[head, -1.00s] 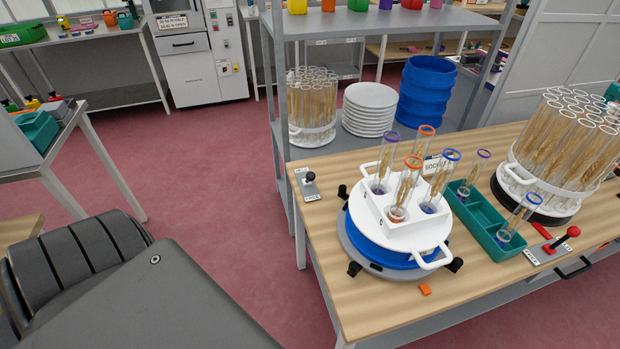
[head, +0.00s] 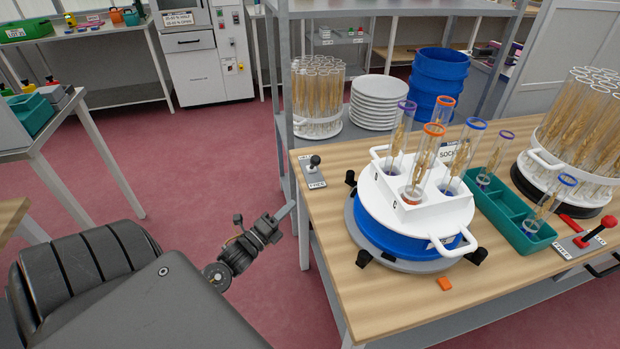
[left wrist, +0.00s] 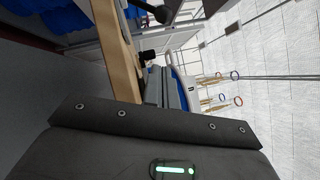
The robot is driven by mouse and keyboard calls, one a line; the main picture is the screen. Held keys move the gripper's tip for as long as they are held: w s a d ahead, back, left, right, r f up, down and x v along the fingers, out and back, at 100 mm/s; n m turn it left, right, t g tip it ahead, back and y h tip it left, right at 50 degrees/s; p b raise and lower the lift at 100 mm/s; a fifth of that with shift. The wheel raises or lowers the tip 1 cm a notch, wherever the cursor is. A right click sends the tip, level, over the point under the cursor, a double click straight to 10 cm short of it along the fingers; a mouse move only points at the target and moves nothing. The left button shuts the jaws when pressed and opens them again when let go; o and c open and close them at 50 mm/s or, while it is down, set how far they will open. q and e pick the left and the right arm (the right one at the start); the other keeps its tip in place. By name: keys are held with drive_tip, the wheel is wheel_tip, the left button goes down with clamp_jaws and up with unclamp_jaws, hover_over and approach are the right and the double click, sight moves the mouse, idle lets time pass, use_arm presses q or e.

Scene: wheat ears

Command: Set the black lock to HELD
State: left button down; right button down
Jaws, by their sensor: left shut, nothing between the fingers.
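The black lock (head: 314,162) is a short lever with a round black knob on a small grey plate at the table's left end. A FREE label lies at the plate's near end and another label, too small to read surely, at its far end. I cannot tell surely which way the lever leans. My left gripper (head: 287,211) is shut and empty, in the air just off the table's left edge, nearer to me than the lock and apart from it. In the left wrist view a black knob shows at the top, perhaps the lock's. My right gripper is not in view.
A white-topped blue round stand (head: 412,226) with tubes of wheat ears stands right of the lock, black clamps around its base. A teal tray (head: 530,242) and a red-knobbed lever (head: 600,227) lie further right. A shelf post (head: 286,110) rises behind the table's left end.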

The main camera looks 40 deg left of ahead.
sight(314, 164)
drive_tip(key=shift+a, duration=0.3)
